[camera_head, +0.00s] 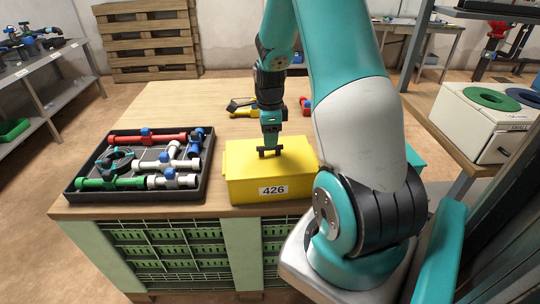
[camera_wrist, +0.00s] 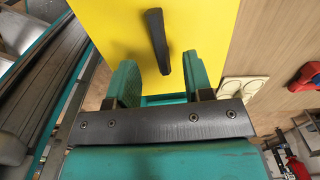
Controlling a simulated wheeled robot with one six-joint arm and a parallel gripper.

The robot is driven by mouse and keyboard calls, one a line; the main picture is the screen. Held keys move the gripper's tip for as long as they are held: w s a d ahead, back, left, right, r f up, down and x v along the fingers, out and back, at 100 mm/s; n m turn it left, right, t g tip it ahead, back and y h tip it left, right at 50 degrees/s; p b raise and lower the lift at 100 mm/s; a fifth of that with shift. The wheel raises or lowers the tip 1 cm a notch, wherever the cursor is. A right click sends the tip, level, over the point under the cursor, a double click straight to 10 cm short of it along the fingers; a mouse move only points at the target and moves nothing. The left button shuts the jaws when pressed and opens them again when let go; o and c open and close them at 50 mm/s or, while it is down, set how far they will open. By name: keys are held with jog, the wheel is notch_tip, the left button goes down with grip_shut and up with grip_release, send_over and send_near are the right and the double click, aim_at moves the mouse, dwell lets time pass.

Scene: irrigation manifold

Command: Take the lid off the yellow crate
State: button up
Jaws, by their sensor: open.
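The yellow crate (camera_head: 238,190) stands on the wooden table with a label reading 426 on its front. Its yellow lid (camera_head: 240,152) is on top, with a dark bar handle (camera_head: 269,152) at the middle. My gripper (camera_head: 270,145) is above the lid, pointing down at the handle. In the wrist view, the handle (camera_wrist: 157,40) stands out from the yellow lid (camera_wrist: 205,20), and my gripper (camera_wrist: 160,82) is open, its two teal fingers apart. The handle lies roughly between the fingers' lines, a little ahead of the tips. I cannot tell whether either finger touches it.
A black tray (camera_head: 68,190) with pipes and valves lies left of the crate on the table (camera_head: 190,105). A yellow and black tool (camera_head: 240,106) and a red part (camera_head: 305,104) lie behind the crate.

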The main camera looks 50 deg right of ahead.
aim_at(270, 152)
notch_tip(270, 152, down, 5)
jog(key=shift+r+p, duration=0.1)
jog(key=shift+p, duration=0.25)
grip_shut()
jog(key=shift+r, duration=0.2)
